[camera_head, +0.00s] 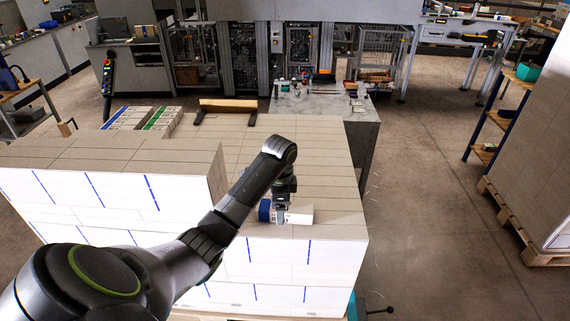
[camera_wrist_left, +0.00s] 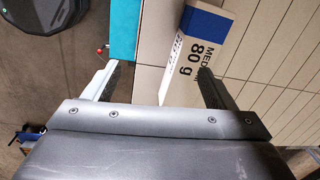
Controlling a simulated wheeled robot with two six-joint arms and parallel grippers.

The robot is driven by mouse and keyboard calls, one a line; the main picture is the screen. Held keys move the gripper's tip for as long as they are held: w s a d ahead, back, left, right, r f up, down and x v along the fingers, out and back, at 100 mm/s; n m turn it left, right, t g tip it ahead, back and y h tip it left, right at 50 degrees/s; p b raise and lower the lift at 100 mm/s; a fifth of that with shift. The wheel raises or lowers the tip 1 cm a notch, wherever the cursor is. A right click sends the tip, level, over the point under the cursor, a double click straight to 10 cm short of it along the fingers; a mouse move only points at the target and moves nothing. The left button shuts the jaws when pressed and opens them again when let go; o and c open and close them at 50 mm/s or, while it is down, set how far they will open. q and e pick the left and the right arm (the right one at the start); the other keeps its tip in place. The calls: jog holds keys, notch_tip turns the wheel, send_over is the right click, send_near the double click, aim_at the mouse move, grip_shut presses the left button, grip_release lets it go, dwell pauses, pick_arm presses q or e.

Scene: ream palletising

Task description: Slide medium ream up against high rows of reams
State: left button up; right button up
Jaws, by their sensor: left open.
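The medium ream (camera_head: 300,215), white with a blue end band, lies on the lower level of the stack near its front edge. In the left wrist view the ream (camera_wrist_left: 192,50) shows "MEDIUM 80 g" print. The high rows of reams (camera_head: 120,165) rise to its left in the head view, apart from it, with my arm partly hiding the gap. My left gripper (camera_head: 281,211) is open at the ream. In the wrist view its fingers (camera_wrist_left: 158,72) are spread, with the ream's near corner between them; contact is unclear. My right gripper is not in view.
The lower level of reams (camera_head: 320,170) is flat and clear behind the medium ream. Green- and blue-marked reams (camera_head: 140,118) and a wooden-topped frame (camera_head: 228,106) lie farther back. A grey table (camera_head: 362,125) adjoins the back right. Another wrapped pallet (camera_head: 535,150) stands at right.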

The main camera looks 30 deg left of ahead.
pick_arm(q)
jog(key=w+a+r+m, duration=0.2)
jog(key=w+r, duration=0.4)
jog(key=r, duration=0.3)
jog(key=shift+h, duration=0.3)
jog(key=f+b, duration=0.9)
jog(key=f, duration=0.1)
jog(key=shift+s+f+b, duration=0.2)
jog(key=shift+f+b, duration=0.1)
jog(key=shift+b, duration=0.1)
notch_tip(320, 180, down, 6)
jog(key=shift+p, duration=0.35)
jog(key=shift+f, duration=0.55)
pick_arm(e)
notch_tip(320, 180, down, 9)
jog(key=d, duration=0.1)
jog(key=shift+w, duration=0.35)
pick_arm(q)
jog(key=c, duration=1.3)
jog(key=shift+r+n+p, duration=0.15)
jog(key=shift+n+p, duration=0.15)
jog(key=shift+p, duration=0.3)
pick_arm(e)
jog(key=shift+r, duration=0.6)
